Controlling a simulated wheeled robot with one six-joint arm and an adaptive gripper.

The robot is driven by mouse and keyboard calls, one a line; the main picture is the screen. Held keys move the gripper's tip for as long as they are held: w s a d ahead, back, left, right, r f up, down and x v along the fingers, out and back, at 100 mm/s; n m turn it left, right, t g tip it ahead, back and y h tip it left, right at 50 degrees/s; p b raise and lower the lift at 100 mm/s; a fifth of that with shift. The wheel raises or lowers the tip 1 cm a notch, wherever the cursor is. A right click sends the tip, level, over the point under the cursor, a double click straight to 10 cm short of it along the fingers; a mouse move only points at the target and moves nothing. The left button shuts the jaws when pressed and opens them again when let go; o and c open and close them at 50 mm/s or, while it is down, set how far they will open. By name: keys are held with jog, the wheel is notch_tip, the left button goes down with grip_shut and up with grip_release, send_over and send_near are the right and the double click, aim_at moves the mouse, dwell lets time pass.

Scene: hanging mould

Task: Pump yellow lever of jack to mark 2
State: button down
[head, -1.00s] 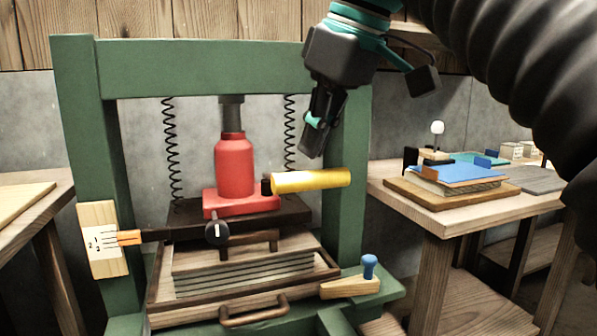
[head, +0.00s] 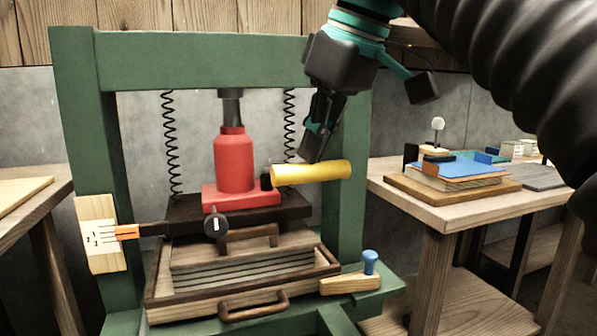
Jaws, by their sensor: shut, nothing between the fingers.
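The red jack (head: 234,160) stands upright on the dark pressing plate (head: 185,210) inside the green press frame (head: 200,62). Its yellow lever (head: 312,172) sticks out to the right, roughly level. My gripper (head: 308,155) is shut and empty, pointing down just above the lever; whether it touches the lever I cannot tell. An orange pointer (head: 126,233) on a dark arm reaches the pale wooden scale (head: 98,215) on the left post. The tip lies near the lower marks; the small numbers are hard to read.
A wooden tray (head: 250,312) with a layered stack sits under the plate. A blue-knobbed wooden piece (head: 350,283) is at the front right. Springs hang on both sides of the jack. The right table (head: 440,215) holds boards and a book-like stack (head: 455,172).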

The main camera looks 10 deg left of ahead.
notch_tip(320, 180, down, 14)
jog(key=b, duration=0.8)
notch_tip(320, 180, up, 14)
jog(key=p, duration=1.3)
jog(key=shift+p, duration=0.4)
jog(key=shift+f, duration=0.15)
